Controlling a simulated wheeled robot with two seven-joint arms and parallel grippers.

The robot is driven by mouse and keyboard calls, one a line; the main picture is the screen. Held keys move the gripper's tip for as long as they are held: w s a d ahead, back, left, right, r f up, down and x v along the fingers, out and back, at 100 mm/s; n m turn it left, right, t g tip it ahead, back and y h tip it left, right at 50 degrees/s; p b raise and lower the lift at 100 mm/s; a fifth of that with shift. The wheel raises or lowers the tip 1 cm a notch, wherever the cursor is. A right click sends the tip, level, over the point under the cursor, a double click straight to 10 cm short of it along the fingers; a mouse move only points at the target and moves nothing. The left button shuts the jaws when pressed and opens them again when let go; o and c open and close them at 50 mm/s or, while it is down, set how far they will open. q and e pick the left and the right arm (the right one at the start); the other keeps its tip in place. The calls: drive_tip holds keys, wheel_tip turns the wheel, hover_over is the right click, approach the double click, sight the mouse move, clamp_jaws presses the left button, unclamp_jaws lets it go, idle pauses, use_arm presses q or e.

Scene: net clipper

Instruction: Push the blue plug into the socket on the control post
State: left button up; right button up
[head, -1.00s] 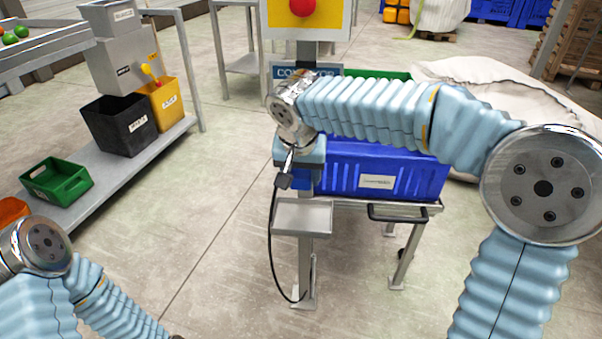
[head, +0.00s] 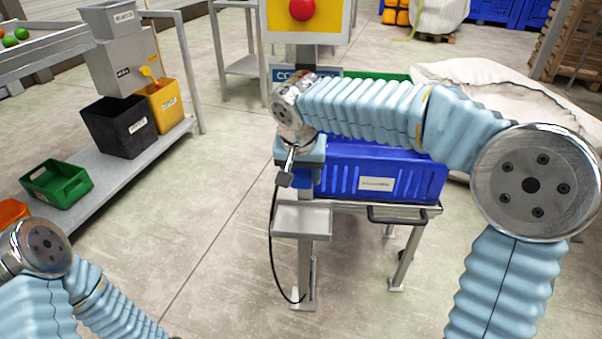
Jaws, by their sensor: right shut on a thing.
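The control post (head: 306,250) stands in the middle, with a yellow panel and red button at its top. A light blue-grey box (head: 312,150) is on the post, with a small blue part (head: 303,178) below it. My right gripper (head: 287,165) is at the left side of this box, pointing down and shut on the cable's plug end. A dark piece (head: 284,180) shows at its tip, with the black cable (head: 270,240) hanging from there to the post's foot. The plug's blue body and the socket opening cannot be made out clearly. My left gripper is out of view.
A blue crate (head: 410,178) on a metal stand is just right of the post. A small grey tray (head: 302,221) sticks out of the post below the gripper. Left is a shelf with black (head: 118,127), yellow and green bins. The floor between is clear.

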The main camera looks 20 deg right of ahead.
drive_tip(key=o, duration=1.1)
drive_tip(key=shift+o, duration=0.2)
drive_tip(key=p+v, duration=0.1)
drive_tip(key=v, duration=1.2)
drive_tip(key=shift+r, duration=0.35)
drive_tip(key=shift+s+a, duration=0.1)
